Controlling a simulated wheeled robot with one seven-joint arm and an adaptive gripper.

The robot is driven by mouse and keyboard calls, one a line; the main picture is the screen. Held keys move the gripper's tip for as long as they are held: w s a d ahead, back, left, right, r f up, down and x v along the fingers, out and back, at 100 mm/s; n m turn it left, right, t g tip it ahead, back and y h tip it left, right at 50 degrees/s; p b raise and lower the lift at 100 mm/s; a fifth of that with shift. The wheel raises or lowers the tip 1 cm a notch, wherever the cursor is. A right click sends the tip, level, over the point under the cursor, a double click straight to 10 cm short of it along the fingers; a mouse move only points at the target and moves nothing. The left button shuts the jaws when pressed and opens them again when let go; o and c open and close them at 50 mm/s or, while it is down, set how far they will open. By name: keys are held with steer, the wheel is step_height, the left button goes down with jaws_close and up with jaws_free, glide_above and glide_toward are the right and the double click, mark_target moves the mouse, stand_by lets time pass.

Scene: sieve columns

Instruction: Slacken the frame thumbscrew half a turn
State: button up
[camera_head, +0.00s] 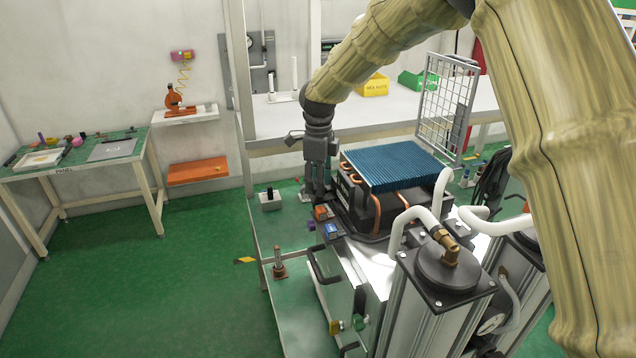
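I cannot make out the frame thumbscrew for certain. My gripper (318,190) points down at the left side of a black machine with a blue finned block (395,166) and copper pipes. Its fingers are small and dark here, so I cannot tell whether they are open or touching anything. Any small part right behind or below the fingers is hidden. A grey wire-mesh frame (446,105) stands upright behind the finned block, apart from my gripper.
Two cylinders with white hoses (405,225) and a brass fitting (446,243) stand at front right. A brown post (279,262) and small grey box (270,200) are left of the machine. A panel table (95,160) stands far left.

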steer(key=shift+s+f, duration=0.1)
steer(key=shift+f, duration=0.05)
step_height(320, 180, up, 12)
stand_by(0.7)
